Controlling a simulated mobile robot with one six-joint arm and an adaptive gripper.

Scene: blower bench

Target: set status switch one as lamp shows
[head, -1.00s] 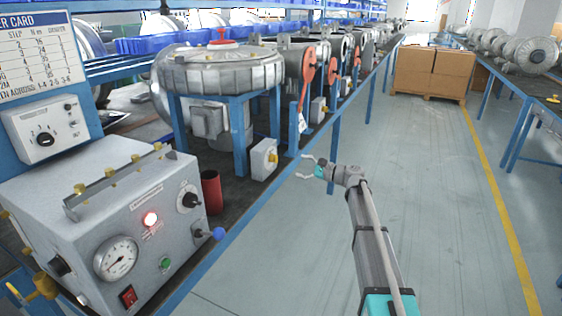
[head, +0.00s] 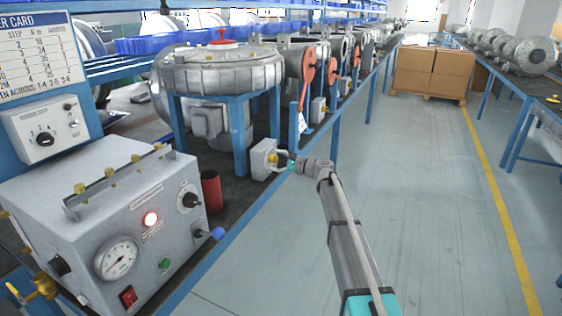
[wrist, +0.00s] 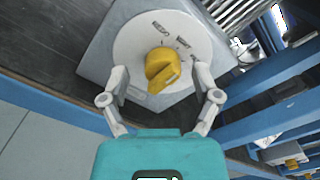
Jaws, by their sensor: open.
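The status switch (head: 264,159) is a small grey box on the bench below the first blower. In the wrist view its yellow knob (wrist: 162,70) sits on a round white dial (wrist: 133,42) with printed position words, only partly readable. My gripper (head: 283,160) is at the switch face; in the wrist view its open fingers (wrist: 164,88) stand on either side of the knob, with gaps, and hold nothing. I cannot tell which word the knob points to.
A red cylinder (head: 211,191) stands near the switch. Blue bench legs (head: 334,146) are close to my arm. The aisle floor (head: 430,190) is clear.

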